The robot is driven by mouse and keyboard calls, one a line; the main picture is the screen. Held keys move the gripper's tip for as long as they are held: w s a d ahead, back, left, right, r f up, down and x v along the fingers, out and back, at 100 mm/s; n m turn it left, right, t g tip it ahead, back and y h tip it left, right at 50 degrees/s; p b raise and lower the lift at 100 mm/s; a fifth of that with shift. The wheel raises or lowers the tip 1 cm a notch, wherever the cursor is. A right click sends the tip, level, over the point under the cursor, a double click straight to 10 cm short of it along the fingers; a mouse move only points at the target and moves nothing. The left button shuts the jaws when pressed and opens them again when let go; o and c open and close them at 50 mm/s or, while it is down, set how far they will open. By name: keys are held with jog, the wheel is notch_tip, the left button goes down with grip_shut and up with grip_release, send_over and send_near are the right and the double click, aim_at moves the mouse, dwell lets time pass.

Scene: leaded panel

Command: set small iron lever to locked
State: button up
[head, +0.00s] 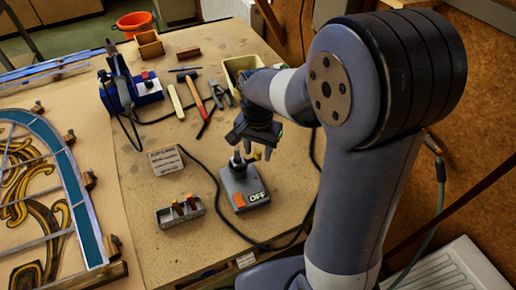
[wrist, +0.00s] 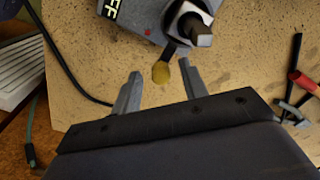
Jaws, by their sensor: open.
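A grey box (head: 243,193) with an "OFF" label and an orange switch stands on the bench. A small lever with a yellowish knob (head: 257,156) rises from its top, beside a thicker grey post. In the wrist view, the lever's knob (wrist: 161,72) shows between the fingertips of my gripper (wrist: 160,70), and the box (wrist: 150,18) is at the top. My gripper (head: 252,146) is open, pointing down just above the box. Both fingers look apart from the knob; its depth between them is hard to tell. The gripper partly hides the lever in the head view.
A small tray with bottles (head: 181,213) and a white labelled block (head: 166,159) stand left of the box. A dark cable (head: 222,222) loops around it. Behind are a hammer (head: 196,98), pliers (head: 220,94) and a blue soldering station (head: 145,90). A leaded panel (head: 60,170) lies left.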

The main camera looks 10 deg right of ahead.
aim_at(258, 152)
notch_tip(258, 152, up, 11)
jog(key=shift+b, duration=0.3)
jog(key=shift+f, duration=0.15)
notch_tip(258, 152, down, 11)
jog(key=shift+r+p, duration=0.1)
jog(key=shift+p, duration=0.25)
dwell(0.3)
